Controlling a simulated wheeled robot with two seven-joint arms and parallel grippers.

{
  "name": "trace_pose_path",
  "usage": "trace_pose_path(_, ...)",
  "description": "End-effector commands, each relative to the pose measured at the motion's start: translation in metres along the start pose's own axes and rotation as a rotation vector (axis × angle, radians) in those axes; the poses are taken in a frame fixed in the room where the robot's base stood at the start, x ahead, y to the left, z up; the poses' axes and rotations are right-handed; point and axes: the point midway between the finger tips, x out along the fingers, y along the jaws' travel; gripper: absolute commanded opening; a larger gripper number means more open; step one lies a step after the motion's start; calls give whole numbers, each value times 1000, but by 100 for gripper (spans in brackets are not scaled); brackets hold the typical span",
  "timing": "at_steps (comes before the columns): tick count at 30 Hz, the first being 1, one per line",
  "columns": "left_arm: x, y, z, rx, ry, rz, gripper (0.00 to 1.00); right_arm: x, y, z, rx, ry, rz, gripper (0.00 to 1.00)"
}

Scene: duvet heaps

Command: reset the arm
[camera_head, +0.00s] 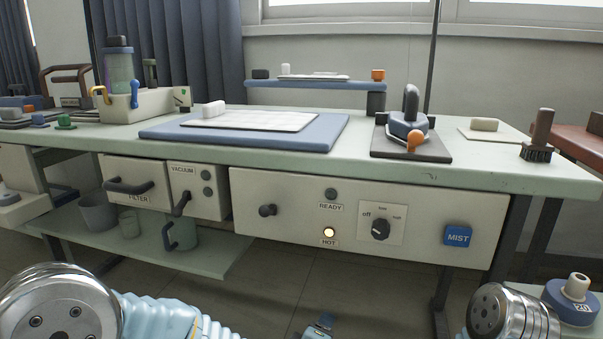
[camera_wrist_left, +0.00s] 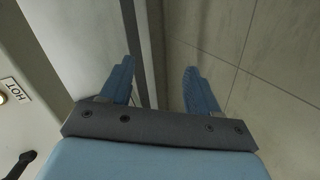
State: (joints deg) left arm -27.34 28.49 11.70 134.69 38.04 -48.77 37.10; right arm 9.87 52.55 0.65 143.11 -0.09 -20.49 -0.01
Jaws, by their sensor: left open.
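My left arm (camera_head: 160,315) comes in low at the left, with a light blue ribbed sleeve. My left gripper (camera_head: 321,327) is only partly in the head view, at the bottom edge, below and in front of the bench's control panel. In the left wrist view my left gripper (camera_wrist_left: 158,88) shows two blue fingers spread apart with nothing between them. The floor and a pale panel edge lie beyond the fingers. My right arm (camera_head: 510,315) shows only as metal links at the bottom right. Its gripper is out of view.
The pale green bench (camera_head: 460,176) carries a blue pressing pad (camera_head: 330,135), an iron (camera_head: 408,125) on a dark plate and a brush (camera_head: 537,140). A lit HOT lamp (camera_head: 329,232) and a dial (camera_head: 380,229) are on the front panel. A lower shelf (camera_head: 220,262) juts out at left.

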Motion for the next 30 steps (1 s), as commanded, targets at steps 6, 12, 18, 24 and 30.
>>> trace_pose_path(6, 24, -180, -29, 329, -216, -339, 61, 0, 0, 0, 0, 0, 0, 57)
trace_pose_path(12, -14, -307, -29, 503, -505, -529, 61, 0, 0, 0, 0, 0, 0, 57)
trace_pose_path(18, -77, -396, -10, 580, -813, -609, 61, 0, 0, 0, 0, 0, 0, 57)
trace_pose_path(24, -102, -320, -26, 593, -797, -596, 61, -70, -28, 0, -5, -5, -1, 57)
trace_pose_path(30, -129, -264, -36, 595, -802, -595, 61, -128, -52, 2, -11, -12, -3, 57)
